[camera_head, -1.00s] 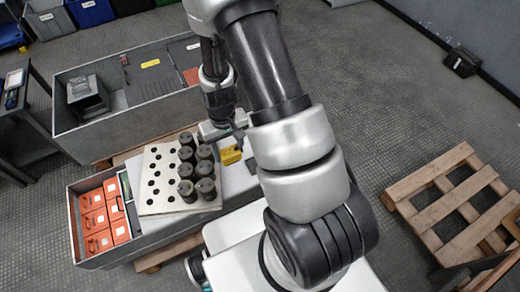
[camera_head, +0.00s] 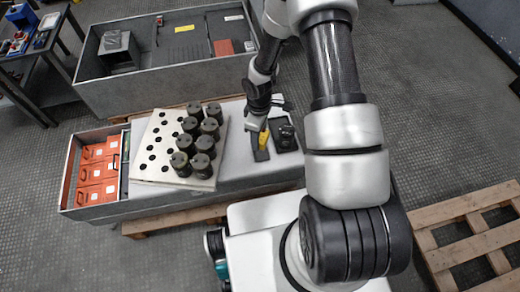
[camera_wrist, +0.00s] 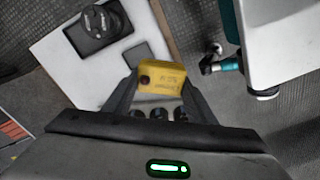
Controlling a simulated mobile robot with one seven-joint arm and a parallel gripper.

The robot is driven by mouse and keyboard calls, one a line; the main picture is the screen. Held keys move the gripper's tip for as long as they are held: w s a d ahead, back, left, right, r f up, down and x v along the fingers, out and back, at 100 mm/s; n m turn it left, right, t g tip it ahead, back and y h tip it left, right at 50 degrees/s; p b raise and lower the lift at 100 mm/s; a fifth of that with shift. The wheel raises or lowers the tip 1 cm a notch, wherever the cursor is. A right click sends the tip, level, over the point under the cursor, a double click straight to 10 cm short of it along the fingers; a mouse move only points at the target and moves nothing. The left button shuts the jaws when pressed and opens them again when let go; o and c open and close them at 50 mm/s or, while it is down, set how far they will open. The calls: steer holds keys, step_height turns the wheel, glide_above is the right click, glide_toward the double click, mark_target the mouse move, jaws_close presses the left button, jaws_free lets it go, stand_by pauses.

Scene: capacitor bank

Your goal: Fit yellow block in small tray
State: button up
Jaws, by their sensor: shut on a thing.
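In the head view the yellow block (camera_head: 264,139) shows as a small patch by my gripper (camera_head: 261,136), over the light bench top. A small dark grey square (camera_head: 262,155), which may be the small tray, lies just in front of the block; in the wrist view this dark square (camera_wrist: 138,54) is up and left of the block. I cannot tell whether it is recessed, or the block's exact height.
A black box with a round top (camera_head: 286,139) stands right of the dark square. A perforated light plate (camera_head: 150,158) with several dark cylinders (camera_head: 203,143) is to the left. Orange boxes fill a grey bin (camera_head: 72,178) farther left. A wooden pallet (camera_head: 470,235) lies at right.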

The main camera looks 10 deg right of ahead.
steer(key=shift+w+d+f+n+b, duration=0.2)
steer(key=shift+w+f+n+b, duration=1.15)
steer(key=shift+f, duration=1.55)
steer(key=shift+w+d+f+n+b, duration=0.15)
steer(key=shift+w+f+n+b, duration=0.7)
steer(key=shift+f+b, duration=1.55)
steer(key=shift+w+d+f+n+b, duration=0.2)
steer(key=shift+w+f+n+b, duration=0.85)
steer(key=shift+f, duration=2.35)
steer(key=shift+f+b, duration=0.7)
steer(key=shift+b, duration=0.1)
steer(key=o, duration=1.3)
steer(key=shift+s, duration=0.1)
steer(key=shift+r, duration=0.1)
